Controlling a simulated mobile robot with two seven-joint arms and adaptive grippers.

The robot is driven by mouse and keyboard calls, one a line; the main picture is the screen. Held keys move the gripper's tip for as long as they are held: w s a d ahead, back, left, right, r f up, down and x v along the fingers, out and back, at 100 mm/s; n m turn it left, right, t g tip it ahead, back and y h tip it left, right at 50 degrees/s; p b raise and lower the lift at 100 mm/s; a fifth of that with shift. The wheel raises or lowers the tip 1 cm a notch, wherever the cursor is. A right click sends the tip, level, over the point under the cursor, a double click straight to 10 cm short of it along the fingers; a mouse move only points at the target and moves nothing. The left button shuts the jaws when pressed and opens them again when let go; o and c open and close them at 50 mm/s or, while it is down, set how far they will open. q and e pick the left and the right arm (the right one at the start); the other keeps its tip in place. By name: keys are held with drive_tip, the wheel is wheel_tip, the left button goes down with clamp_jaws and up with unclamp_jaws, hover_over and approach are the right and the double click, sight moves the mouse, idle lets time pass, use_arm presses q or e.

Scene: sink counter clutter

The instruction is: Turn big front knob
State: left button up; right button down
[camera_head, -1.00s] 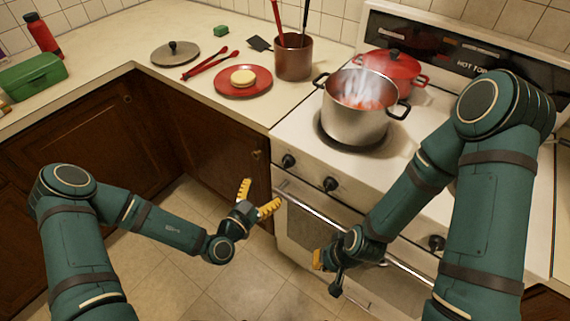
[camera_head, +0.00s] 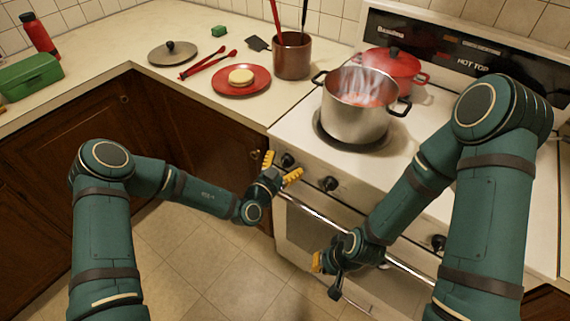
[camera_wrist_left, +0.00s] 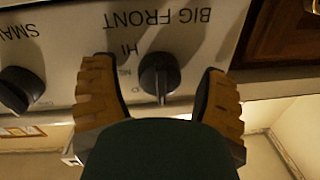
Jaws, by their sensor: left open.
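The big front knob (camera_head: 288,161) is a black knob at the left end of the stove's front panel. In the left wrist view the knob (camera_wrist_left: 159,75) sits under the upside-down label "BIG FRONT". My left gripper (camera_head: 281,168) is open, with its yellow fingers spread. In the wrist view its fingertips (camera_wrist_left: 158,78) lie on either side of the knob, with gaps visible; depth contact cannot be told. My right gripper (camera_head: 326,268) hangs low in front of the oven door; whether its fingers are open or shut is unclear.
Another black knob (camera_head: 329,184) is to the right, labelled "SMALL" in the wrist view (camera_wrist_left: 20,88). A steaming silver pot (camera_head: 355,118) stands on the front burner, a red pot (camera_head: 398,70) behind. The oven handle (camera_head: 310,212) runs below the panel. Cabinets (camera_head: 215,150) are at left.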

use_arm(q)
drive_tip(key=c, duration=1.2)
